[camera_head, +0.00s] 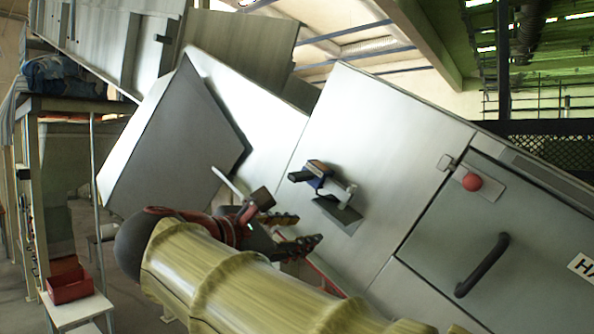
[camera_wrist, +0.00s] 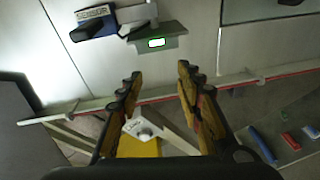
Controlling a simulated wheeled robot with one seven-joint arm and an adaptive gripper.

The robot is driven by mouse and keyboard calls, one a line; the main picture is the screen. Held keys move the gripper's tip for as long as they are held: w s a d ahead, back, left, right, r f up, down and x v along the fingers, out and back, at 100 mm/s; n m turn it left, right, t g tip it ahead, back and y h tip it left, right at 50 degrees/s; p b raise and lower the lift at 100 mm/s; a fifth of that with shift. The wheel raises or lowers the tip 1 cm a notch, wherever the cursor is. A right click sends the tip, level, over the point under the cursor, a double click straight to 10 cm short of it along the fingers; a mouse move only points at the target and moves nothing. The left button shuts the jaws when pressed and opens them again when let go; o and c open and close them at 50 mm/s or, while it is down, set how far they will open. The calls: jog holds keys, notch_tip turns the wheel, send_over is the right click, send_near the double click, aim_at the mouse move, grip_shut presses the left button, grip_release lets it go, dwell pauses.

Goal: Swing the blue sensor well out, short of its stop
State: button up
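The blue sensor (camera_head: 316,172) is a small block with a dark end, mounted on a pale arm (camera_head: 338,190) on the grey machine's front panel. In the wrist view the sensor (camera_wrist: 97,27), lettered SENSOR, is at the upper left, with its pale arm (camera_wrist: 137,15) running right. A grey plate (camera_wrist: 160,33) with a lit white, green-edged window sits just below the arm. My gripper (camera_head: 309,229) is open and empty, below and left of the sensor in the head view. In the wrist view my gripper's (camera_wrist: 158,75) fingertips are apart, below the plate. They appear clear of the sensor.
A red button (camera_head: 472,181) and a black handle (camera_head: 483,265) are on the machine to the right. A rail (camera_wrist: 240,80) with a red edge crosses below the panel. A red bin (camera_head: 70,287) stands at the left. Small blue and red items (camera_wrist: 264,144) lie low right.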

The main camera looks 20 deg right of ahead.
jog(key=n+h+p, duration=0.1)
jog(key=h+p, duration=0.1)
send_near(291, 179)
jog(key=x, duration=0.5)
jog(key=shift+s+t, duration=0.1)
jog(key=shift+t, duration=0.4)
jog(key=p+x, duration=0.1)
jog(key=x, duration=0.6)
jog(key=shift+d+f+p, duration=0.15)
jog(key=shift+p, duration=0.2)
jog(key=shift+c, duration=1.4)
grip_shut()
